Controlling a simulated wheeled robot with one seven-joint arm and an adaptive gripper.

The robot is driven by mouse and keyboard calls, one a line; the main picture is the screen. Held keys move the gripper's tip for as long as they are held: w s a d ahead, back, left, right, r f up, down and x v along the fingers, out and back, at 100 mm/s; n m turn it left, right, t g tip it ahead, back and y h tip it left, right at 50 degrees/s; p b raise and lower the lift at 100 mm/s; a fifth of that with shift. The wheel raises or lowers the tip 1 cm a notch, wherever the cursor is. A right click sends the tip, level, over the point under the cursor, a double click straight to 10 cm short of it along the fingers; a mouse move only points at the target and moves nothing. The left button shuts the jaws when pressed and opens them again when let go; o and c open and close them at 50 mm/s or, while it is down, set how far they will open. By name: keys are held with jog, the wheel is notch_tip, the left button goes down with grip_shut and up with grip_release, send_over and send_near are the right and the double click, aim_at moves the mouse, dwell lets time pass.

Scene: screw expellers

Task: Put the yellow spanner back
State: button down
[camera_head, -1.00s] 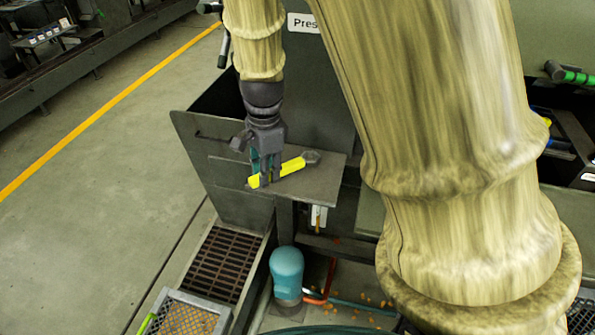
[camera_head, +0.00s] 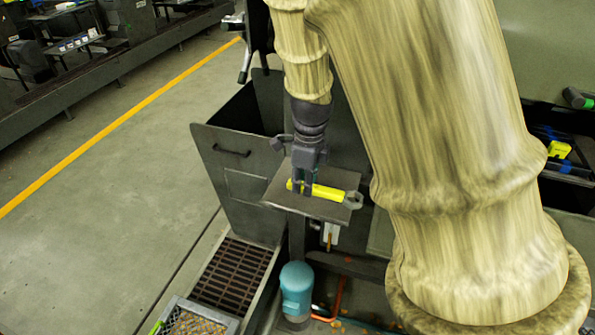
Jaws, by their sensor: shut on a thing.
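The yellow spanner (camera_head: 327,192) has a yellow handle and a grey head at its right end. It lies roughly level, just over or on a small grey metal shelf (camera_head: 312,208); I cannot tell whether it touches. My gripper (camera_head: 304,188) points down and is shut on the spanner's handle near its left end. The fingers hide part of the handle.
A dark open-topped metal bin (camera_head: 232,160) with a handle stands left of the shelf. A floor grate (camera_head: 231,275) and a teal cylinder (camera_head: 296,288) are below. A rack with a yellow item (camera_head: 559,149) is at right. Open floor lies left.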

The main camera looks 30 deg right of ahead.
jog(key=w, duration=0.2)
jog(key=w+d+p, duration=0.1)
jog(key=w, duration=0.2)
jog(key=w+d+p, duration=0.1)
jog(key=w, duration=0.1)
jog(key=shift+w+f, duration=0.15)
jog(key=shift+f, duration=0.1)
jog(key=shift+f+p, duration=0.6)
jog(key=shift+f, duration=1.25)
jog(key=shift+f, duration=0.15)
jog(key=c, duration=1.3)
grip_release()
jog(key=shift+o, duration=0.2)
notch_tip(320, 180, up, 12)
jog(key=b, duration=0.2)
jog(key=shift+s+d, duration=0.15)
jog(key=shift+s, duration=0.05)
